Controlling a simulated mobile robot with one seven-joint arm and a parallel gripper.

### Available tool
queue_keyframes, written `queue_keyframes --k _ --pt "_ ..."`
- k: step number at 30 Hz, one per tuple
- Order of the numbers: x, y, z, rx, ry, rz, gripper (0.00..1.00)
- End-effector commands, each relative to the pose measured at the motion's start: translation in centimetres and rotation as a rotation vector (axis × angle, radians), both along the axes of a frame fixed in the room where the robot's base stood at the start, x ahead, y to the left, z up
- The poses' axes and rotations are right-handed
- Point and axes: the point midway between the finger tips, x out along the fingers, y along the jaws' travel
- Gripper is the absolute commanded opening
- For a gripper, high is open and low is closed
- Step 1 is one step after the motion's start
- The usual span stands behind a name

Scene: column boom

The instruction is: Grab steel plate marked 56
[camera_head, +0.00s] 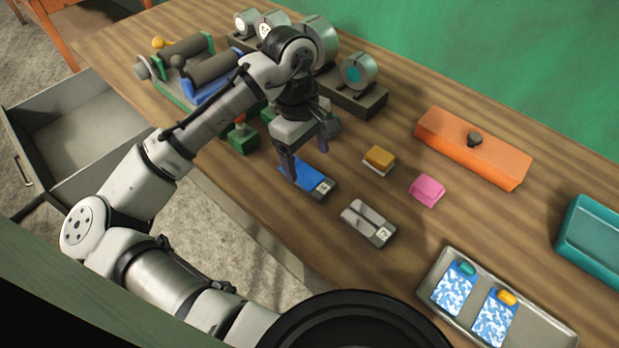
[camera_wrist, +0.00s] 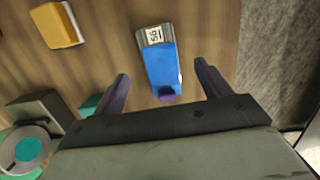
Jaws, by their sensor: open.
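The steel plate marked 56 (camera_wrist: 162,66) lies on the wooden table. It has a blue top, a bare grey end with a white label reading 56, and a small purple piece at its near end. In the head view the blue-topped plate (camera_head: 309,178) lies below my gripper (camera_head: 307,158), and its label is too small to read. In the wrist view my gripper (camera_wrist: 161,72) is open and empty, with one purple finger on each side of the plate and clear gaps between. The head view shows the plate's far end partly hidden by a finger.
A grey plate with a label (camera_head: 368,223) lies to the right. A yellow block (camera_head: 379,158) and a pink block (camera_head: 427,190) are nearby. An orange box (camera_head: 473,150) and a metal tray (camera_head: 431,285) are farther right. Green and blue roller stands (camera_head: 212,88) stand behind my arm.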

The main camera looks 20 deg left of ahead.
Motion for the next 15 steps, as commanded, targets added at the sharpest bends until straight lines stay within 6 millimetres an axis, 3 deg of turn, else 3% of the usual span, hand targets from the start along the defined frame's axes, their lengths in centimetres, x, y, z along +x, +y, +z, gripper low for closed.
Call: queue_keyframes --k 15 --pt "-0.1 -0.2 -5.3 0.001 -0.002 -0.002 0.76"
